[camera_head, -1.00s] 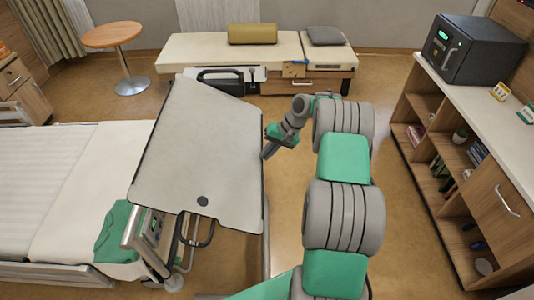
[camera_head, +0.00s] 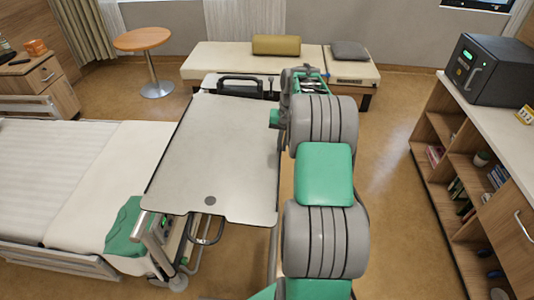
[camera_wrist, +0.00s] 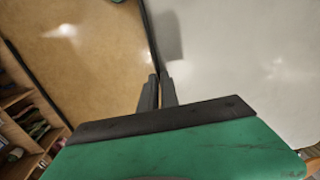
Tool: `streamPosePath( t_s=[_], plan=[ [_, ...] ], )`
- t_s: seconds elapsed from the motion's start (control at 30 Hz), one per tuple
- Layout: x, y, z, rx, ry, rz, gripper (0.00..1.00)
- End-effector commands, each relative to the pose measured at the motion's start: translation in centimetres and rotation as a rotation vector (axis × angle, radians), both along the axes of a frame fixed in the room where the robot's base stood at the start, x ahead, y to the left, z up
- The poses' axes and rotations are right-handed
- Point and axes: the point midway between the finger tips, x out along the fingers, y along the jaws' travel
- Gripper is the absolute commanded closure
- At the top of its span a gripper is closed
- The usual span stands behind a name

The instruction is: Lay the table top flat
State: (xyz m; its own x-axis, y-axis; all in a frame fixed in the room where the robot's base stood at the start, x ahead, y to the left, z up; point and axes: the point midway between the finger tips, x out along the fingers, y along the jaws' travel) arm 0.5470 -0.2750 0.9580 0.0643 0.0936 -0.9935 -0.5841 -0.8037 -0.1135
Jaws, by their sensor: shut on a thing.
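The table top (camera_head: 215,150) is a pale grey panel with a dark rim and a dark round spot near its front edge. It looks close to level, though a slight tilt is hard to judge. In the wrist view the table top (camera_wrist: 240,70) fills the right side, its dark edge running up from the fingers. My gripper (camera_wrist: 159,90) is shut on that edge. In the head view my arm reaches along the right side of the table top, and the fingertips are hidden.
A bed (camera_head: 80,180) with a green cloth (camera_head: 125,225) lies left of the table. A bench (camera_head: 225,60) stands behind, and a round wooden table (camera_head: 142,40) at back left. A shelf unit (camera_head: 455,165) lines the right. Floor (camera_head: 385,150) is clear between.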

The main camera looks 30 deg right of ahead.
Motion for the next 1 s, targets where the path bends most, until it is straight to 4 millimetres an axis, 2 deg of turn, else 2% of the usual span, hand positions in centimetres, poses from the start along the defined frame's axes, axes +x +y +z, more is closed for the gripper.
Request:
streamPosePath(
  t_s=[0.03, 0.2, 0.7, 0.73, 1.0],
  plan=[
    [0.1, -0.3, 0.9, -0.001, -0.008, -0.002, 1.0],
    [0.0, -0.4, 2.0, 0.001, -0.008, -0.008, 1.0],
    [0.4, -0.2, 2.5, -0.001, -0.014, -0.001, 1.0],
    [0.4, -0.2, 2.6, -0.001, -0.015, -0.001, 0.94],
    [0.1, -0.4, 2.4, 0.002, -0.01, -0.009, 0.73]
  ],
)
